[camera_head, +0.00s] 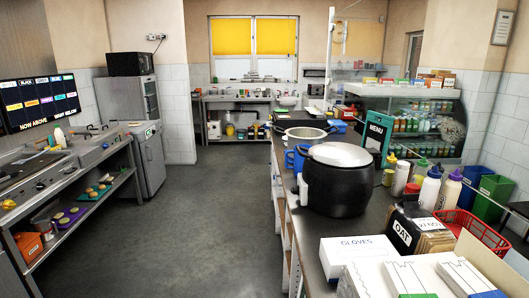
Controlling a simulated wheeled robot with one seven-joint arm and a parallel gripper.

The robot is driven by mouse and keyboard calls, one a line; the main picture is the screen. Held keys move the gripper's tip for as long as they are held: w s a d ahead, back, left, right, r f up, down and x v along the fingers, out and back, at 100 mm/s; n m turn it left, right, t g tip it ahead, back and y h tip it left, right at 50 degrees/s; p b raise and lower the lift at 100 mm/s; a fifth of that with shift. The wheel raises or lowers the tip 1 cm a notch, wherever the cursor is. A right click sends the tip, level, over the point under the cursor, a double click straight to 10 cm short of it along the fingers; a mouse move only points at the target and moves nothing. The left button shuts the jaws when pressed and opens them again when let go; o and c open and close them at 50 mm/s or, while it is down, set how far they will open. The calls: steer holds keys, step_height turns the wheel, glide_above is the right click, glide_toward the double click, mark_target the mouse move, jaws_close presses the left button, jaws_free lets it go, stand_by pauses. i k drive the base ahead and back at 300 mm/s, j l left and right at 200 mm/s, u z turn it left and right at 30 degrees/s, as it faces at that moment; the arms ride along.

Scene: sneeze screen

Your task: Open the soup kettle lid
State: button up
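The soup kettle (340,188) is a round black vessel on the counter at right of centre in the head view. Its pale grey lid (342,154) lies flat on top and looks closed. A small white part (303,190) shows at the kettle's left side; I cannot tell what it is. The inside of the kettle is hidden by the lid. My gripper is not seen in this view.
A metal pot (305,134) and a blue jug (291,160) stand behind the kettle. Squeeze bottles (429,190) stand to its right. The floor (215,220) left of the counter is clear.

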mark_target(336, 154)
steer(key=i+j+u, duration=0.1)
steer(key=u, duration=0.95)
steer(key=i, duration=2)
steer(key=i+z, duration=0.4)
steer(key=i+j+z, duration=0.15)
steer(key=z, duration=0.25)
steer(key=i+j+z, duration=0.25)
steer(key=z, duration=0.15)
